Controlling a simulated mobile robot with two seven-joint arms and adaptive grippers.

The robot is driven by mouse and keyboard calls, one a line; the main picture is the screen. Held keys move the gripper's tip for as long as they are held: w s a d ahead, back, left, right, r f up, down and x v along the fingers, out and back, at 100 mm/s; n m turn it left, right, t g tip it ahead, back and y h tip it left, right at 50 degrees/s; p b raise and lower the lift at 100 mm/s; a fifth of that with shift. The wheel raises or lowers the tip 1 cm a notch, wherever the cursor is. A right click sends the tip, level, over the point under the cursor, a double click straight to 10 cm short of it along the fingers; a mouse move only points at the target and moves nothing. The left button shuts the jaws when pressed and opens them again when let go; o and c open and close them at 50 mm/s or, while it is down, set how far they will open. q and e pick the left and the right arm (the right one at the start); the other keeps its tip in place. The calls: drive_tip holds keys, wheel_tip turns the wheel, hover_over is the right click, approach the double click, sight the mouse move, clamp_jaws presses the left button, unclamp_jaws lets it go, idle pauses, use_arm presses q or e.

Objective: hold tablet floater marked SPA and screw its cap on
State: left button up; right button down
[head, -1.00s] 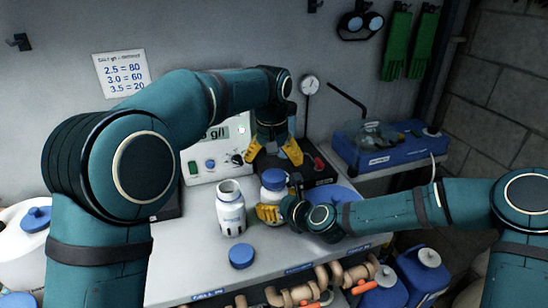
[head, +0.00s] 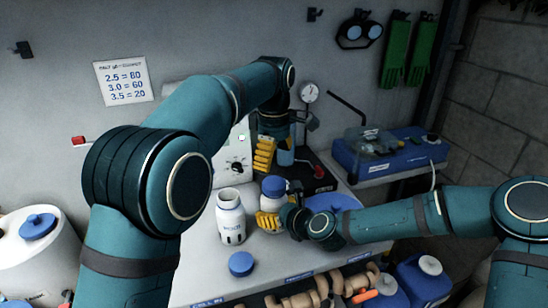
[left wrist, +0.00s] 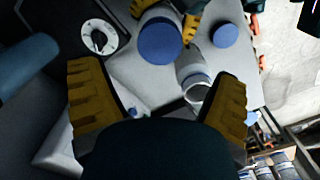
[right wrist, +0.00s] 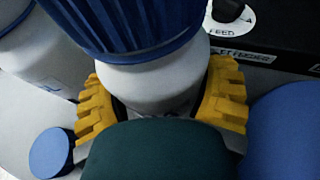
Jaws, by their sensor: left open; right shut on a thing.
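A white floater bottle (head: 272,201) with a blue cap (head: 273,185) on it stands upright on the counter. My right gripper (right wrist: 160,100) is shut around its white body, below the ribbed cap. Its label is hidden, and I cannot tell how tight the cap is. My left gripper (left wrist: 160,100) is open and empty; in the head view it is above and behind the held floater. In the left wrist view the held floater's cap top (left wrist: 160,42) lies beyond the fingertips.
An open white bottle (head: 231,218), its marking apparently POOL, stands left of the held floater. A loose blue cap (head: 241,264) lies in front of it. A meter with a dial (head: 237,167) stands behind. A blue case (head: 390,158) sits at the back right. Pipes run below the counter's front.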

sight(274, 182)
use_arm(q)
drive_tip(key=shift+f, duration=0.15)
drive_tip(key=shift+f, duration=3.9)
drive_tip(key=c, duration=1.2)
drive_tip(key=m, duration=0.7)
drive_tip(key=shift+c, duration=0.3)
drive_tip(key=m, duration=0.6)
drive_tip(key=o, duration=1.3)
